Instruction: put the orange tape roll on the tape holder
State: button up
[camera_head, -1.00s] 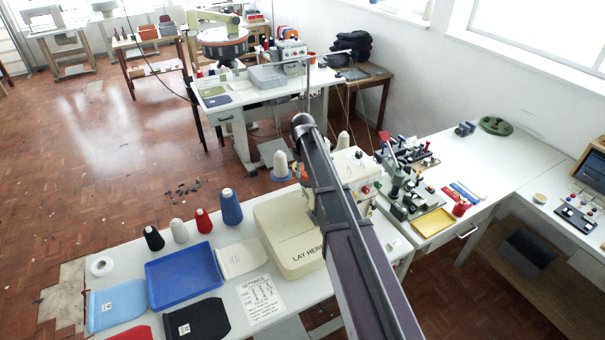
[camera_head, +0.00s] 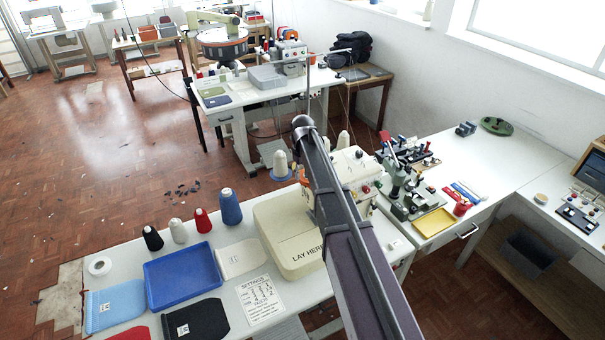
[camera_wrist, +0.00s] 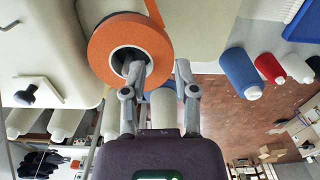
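The orange tape roll (camera_wrist: 104,42) is large in the wrist view, its flat face and dark centre hole turned to the camera. My gripper (camera_wrist: 160,72) has one finger at the hole and the other just outside the rim, so the rim lies between them. It appears shut on the rim, with the roll in front of the cream machine. In the head view a sliver of orange (camera_head: 304,178) shows beside my arm; the arm hides my fingers there. A white bracket with a dark knob (camera_wrist: 26,96) is at left in the wrist view; I cannot tell whether it is the tape holder.
The cream machine with its "LAY HERE" cover (camera_head: 280,222) stands close by my arm. Thread cones (camera_head: 230,207) stand in a row left of it. A blue tray (camera_head: 184,276) and cloth pieces lie in front. A second bench (camera_head: 490,160) stands at right.

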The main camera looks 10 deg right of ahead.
aim_at(303, 178)
jog(key=shift+r, duration=0.1)
dwell(0.3)
notch_tip(303, 178, up, 13)
jog(key=p, duration=1.3)
jog(key=shift+s+d, duration=0.1)
dwell(0.7)
jog(key=s+d+m, duration=0.1)
jog(key=s+m, duration=0.1)
jog(key=s, duration=1.2)
jog(key=s+d+m, duration=0.2)
jog(key=s, duration=1.2)
jog(key=shift+d+m, duration=0.3)
notch_tip(303, 178, down, 19)
jog(key=b, duration=1.9)
